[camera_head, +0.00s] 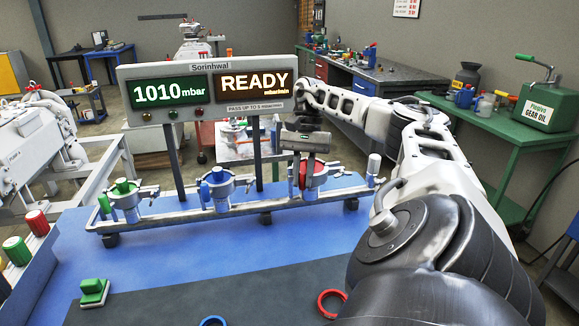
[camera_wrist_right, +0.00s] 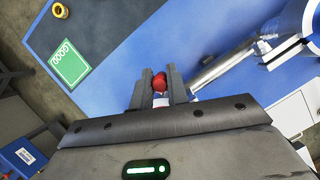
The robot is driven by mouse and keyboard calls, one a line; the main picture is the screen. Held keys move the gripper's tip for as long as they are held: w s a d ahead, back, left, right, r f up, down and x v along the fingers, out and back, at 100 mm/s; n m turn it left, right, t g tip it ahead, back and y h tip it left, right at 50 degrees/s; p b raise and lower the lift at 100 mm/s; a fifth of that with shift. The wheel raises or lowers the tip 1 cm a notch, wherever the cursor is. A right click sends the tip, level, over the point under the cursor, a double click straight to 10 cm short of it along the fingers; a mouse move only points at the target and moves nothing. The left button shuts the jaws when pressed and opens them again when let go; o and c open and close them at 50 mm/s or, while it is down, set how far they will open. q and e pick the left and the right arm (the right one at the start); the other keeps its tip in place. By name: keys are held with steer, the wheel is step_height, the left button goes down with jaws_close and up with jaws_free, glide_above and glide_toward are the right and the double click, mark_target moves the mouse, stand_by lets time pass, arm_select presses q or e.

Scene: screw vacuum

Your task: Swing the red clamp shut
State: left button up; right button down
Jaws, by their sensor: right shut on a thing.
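The red clamp (camera_head: 318,178) is on the right-hand fitting of the grey pipe rail (camera_head: 270,205) on the blue table. My right gripper (camera_head: 303,172) reaches down over it and hides part of it. In the right wrist view, the fingers (camera_wrist_right: 160,90) are shut on a red rounded piece (camera_wrist_right: 160,80), which appears to be the clamp's handle. How far the clamp is swung cannot be told. A fitting with a blue clamp (camera_head: 219,176) stands mid-rail, and one with a green clamp (camera_head: 123,187) stands at the left. My left gripper is not in view.
A display panel (camera_head: 212,88) reading 1010 mbar and READY stands on posts behind the rail. A red ring (camera_head: 332,303), a blue ring (camera_head: 213,321) and a green block (camera_head: 94,291) lie at the front. The blue surface before the rail is clear.

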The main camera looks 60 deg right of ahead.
steer(key=shift+s+d+n, duration=0.15)
steer(key=shift+d+n, duration=0.1)
steer(key=shift+n, duration=0.15)
steer(key=c, duration=1.4)
jaws_free()
steer(key=shift+o, duration=0.2)
